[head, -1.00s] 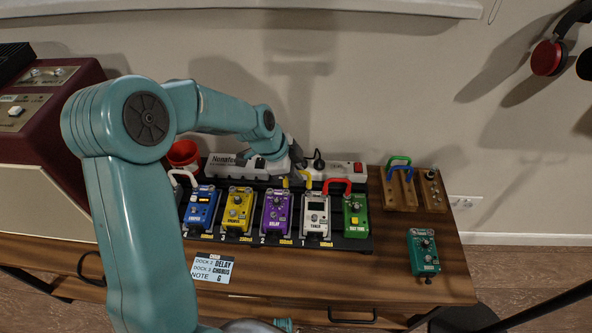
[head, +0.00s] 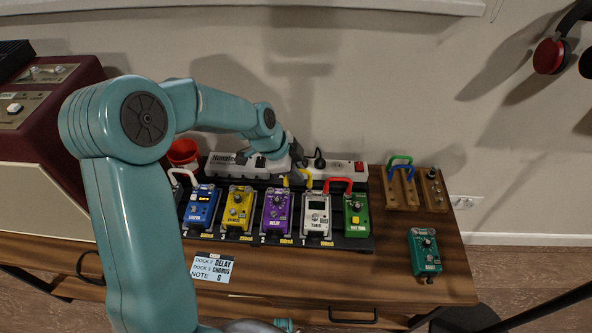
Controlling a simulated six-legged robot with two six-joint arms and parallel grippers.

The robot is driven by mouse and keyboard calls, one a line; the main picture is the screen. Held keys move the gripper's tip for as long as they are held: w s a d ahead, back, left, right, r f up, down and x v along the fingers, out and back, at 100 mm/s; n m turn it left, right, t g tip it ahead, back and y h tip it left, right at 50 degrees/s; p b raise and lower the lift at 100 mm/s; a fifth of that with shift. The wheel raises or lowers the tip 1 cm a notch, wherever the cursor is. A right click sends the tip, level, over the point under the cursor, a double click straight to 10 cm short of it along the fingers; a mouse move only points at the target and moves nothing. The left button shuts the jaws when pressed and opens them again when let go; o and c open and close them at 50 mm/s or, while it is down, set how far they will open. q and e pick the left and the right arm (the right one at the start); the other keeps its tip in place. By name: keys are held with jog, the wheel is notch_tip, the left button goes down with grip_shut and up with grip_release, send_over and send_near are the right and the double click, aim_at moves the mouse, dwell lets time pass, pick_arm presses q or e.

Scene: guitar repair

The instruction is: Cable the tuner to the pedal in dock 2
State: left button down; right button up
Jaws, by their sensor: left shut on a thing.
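The white tuner pedal (head: 317,216) sits on the dark pedalboard (head: 276,241). The purple delay pedal (head: 275,213) sits directly left of it, at the slot marked 2. My left gripper (head: 297,178) reaches down behind these two pedals. It is shut on a short yellow patch cable (head: 309,181), whose two ends show on either side of the gripper, one behind each pedal. The fingertips and the jacks are partly hidden, so I cannot tell whether the plugs are seated. My right gripper is not in view.
A red cable (head: 338,181) arches between the tuner and the green pedal (head: 356,215). A yellow pedal (head: 238,210) and a blue pedal (head: 201,208) stand further left. A power strip (head: 235,165) runs behind. A wooden rack (head: 400,190) holds green and blue cables.

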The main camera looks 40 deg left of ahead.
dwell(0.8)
pick_arm(q)
jog(key=shift+f+b, duration=1.15)
jog(key=shift+b, duration=0.35)
jog(key=c, duration=0.6)
grip_release()
jog(key=shift+c, duration=0.2)
jog(key=shift+r, duration=0.1)
jog(key=shift+r+p, duration=2.5)
jog(key=shift+r, duration=1.5)
